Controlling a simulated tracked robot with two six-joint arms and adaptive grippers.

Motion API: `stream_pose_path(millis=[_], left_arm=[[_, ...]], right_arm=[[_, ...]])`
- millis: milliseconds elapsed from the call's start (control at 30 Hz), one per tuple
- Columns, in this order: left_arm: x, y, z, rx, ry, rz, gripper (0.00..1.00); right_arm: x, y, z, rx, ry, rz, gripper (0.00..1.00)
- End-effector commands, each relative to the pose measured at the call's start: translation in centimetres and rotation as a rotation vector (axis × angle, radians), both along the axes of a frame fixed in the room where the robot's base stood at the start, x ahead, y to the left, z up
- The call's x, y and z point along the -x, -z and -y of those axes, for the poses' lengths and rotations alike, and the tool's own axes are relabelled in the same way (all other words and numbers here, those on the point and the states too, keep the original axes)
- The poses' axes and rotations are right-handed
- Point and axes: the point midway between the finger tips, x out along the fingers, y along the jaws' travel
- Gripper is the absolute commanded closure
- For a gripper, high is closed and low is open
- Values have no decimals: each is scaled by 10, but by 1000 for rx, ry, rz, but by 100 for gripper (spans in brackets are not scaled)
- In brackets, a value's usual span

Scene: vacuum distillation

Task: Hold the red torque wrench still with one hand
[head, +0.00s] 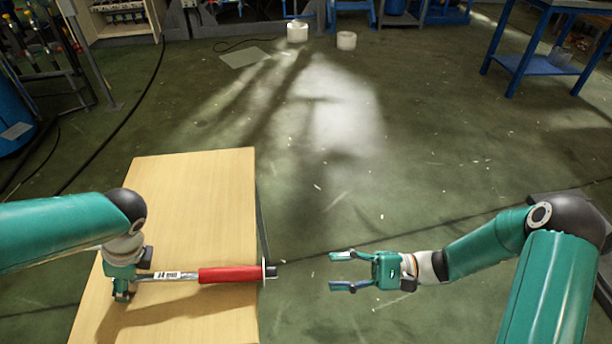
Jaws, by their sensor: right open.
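The red torque wrench (230,274) has a red grip, a silver shaft to the left and a round dark end piece on the right. It lies level across the near part of the wooden table (200,200), its right end reaching past the right edge. My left gripper (123,293) points down at the wrench's left end and appears shut on its shaft. The gripper hides that end, and its fingertips are hard to make out. My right gripper (336,271) is open and empty, beyond the table's right edge, with its fingers pointing left toward the wrench's end.
The tabletop beyond the wrench is bare. Green floor (420,180) lies clear to the right. Two white rolls (297,32) (346,41) stand on the floor far back, a blue bench (545,45) at far right. A dark cable (120,125) runs along the left.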

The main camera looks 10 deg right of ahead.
Motion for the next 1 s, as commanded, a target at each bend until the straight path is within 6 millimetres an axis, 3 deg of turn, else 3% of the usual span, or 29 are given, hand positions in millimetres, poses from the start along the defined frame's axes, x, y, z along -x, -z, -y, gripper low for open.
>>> stream_pose_path(millis=[100,533,1000], left_arm=[[0,0,0,1,0,0,28],[0,-7,3,1,-1,1,28],[-1,-84,36,2,2,4,28]], right_arm=[[0,0,0,0,0,0,50],[0,0,0,0,0,0,50],[0,0,0,0,0,0,50]])
